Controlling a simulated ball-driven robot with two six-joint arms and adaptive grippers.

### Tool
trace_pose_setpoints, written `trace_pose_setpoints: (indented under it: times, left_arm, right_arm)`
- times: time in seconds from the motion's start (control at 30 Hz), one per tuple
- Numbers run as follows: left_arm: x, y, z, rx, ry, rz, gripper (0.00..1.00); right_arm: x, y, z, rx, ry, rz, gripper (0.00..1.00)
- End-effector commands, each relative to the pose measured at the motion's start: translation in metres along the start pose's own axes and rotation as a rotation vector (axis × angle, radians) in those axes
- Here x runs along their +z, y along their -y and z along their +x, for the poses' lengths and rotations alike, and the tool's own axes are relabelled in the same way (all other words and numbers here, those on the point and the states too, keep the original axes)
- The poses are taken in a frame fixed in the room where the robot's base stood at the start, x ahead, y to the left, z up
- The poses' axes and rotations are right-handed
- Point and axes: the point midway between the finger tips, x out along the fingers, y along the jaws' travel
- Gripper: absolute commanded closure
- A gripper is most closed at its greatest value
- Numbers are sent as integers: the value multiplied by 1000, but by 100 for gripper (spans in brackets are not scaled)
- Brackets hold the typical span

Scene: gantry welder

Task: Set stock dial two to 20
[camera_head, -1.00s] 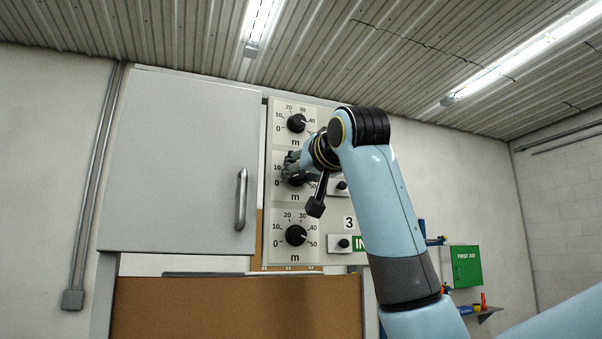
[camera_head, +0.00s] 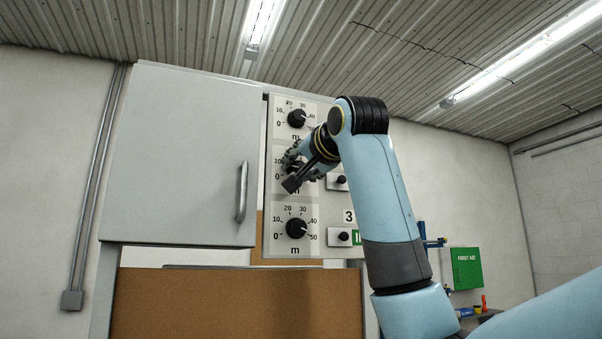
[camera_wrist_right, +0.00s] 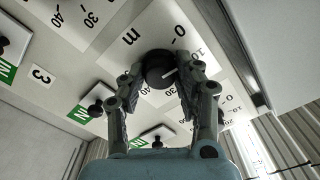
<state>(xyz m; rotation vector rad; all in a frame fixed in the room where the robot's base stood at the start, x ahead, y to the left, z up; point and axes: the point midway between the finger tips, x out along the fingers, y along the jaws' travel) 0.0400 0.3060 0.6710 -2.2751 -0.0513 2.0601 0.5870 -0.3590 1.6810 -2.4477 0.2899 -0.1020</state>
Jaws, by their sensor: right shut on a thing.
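Three black dials stand in a column on the grey panel. The middle dial is stock dial two; its black knob (camera_wrist_right: 160,68) sits between my right gripper's fingers in the right wrist view. Its white pointer mark points right there, between the 10 and 30 labels; the 20 label is hard to make out behind a finger. My right gripper (camera_head: 294,163) is shut on this knob and covers most of the dial in the head view. The top dial (camera_head: 297,118) and the bottom dial (camera_head: 296,228) are free. My left gripper is out of view.
A grey cabinet door (camera_head: 180,155) with a vertical handle (camera_head: 241,192) is just left of the dials. Small black knobs on white plates (camera_head: 342,237) sit right of them. A brown board (camera_head: 235,305) is below. A green first aid box (camera_head: 466,267) hangs at right.

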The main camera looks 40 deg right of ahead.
Motion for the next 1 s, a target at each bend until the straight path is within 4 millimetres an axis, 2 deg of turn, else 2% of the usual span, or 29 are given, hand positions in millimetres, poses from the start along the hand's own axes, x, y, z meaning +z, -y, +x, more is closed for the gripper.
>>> trace_pose_setpoints:
  times: [0.7, 1.0]
  left_arm:
    - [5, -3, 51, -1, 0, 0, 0]
    - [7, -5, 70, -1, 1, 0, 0]
  right_arm:
    - [2, -3, 0, -1, -1, 678, 100]
    - [3, -3, 0, 0, 0, 914, 100]
